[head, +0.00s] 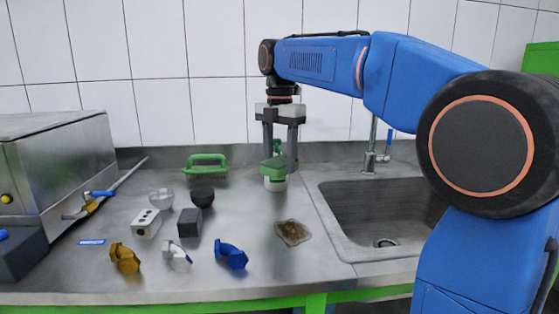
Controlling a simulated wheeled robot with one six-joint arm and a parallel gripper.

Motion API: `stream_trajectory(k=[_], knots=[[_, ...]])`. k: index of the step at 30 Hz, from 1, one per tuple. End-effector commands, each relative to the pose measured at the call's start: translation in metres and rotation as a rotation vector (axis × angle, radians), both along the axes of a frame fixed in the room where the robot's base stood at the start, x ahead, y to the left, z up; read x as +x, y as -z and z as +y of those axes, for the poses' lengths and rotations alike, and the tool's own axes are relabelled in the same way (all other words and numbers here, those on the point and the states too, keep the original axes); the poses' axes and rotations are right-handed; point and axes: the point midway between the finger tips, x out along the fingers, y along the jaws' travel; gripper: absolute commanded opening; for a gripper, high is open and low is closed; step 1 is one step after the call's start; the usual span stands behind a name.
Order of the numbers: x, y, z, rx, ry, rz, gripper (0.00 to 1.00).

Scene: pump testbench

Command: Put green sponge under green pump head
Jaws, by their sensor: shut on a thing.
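My gripper (280,152) points down near the back middle of the counter, its two dark fingers around a green piece. The piece looks like the green pump head (272,168), with a white round part below it at counter level. I cannot tell whether the white part is joined to it or stands under it. No plain green sponge is clear in view. A brown, flat, sponge-like pad (293,232) lies on the counter in front of the gripper, to its right.
A green-handled item (205,164), a glass bowl (161,197), a black round piece (202,196) and blocks are at left. Yellow (124,257), white (176,257) and blue (231,256) pump heads lie in front. A sink (375,215) with a tap is at right, a metal box (60,165) at left.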

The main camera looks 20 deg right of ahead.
Motion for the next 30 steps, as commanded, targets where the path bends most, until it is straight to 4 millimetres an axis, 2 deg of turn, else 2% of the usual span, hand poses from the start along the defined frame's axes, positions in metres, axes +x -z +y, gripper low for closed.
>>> stream_trajectory(k=[2, 4, 16, 17, 18, 19, 30], knots=[[0.0090, 0.0002, -0.0019, 0.000, 0.001, 0.000, 0.29], [0.0063, 0.0056, -0.0015, 0.000, 0.001, 0.001, 0.29], [0.0063, 0.0095, -0.0015, 0.000, 0.001, 0.000, 0.29], [0.0063, 0.0094, -0.0015, 0.000, 0.001, 0.000, 0.54], [0.0063, 0.0093, -0.0014, 0.000, 0.001, 0.000, 0.64], [0.0063, 0.0093, -0.0014, 0.000, 0.001, 0.000, 0.68], [0.0063, 0.0058, -0.0014, 0.001, 0.001, -0.001, 0.68]])
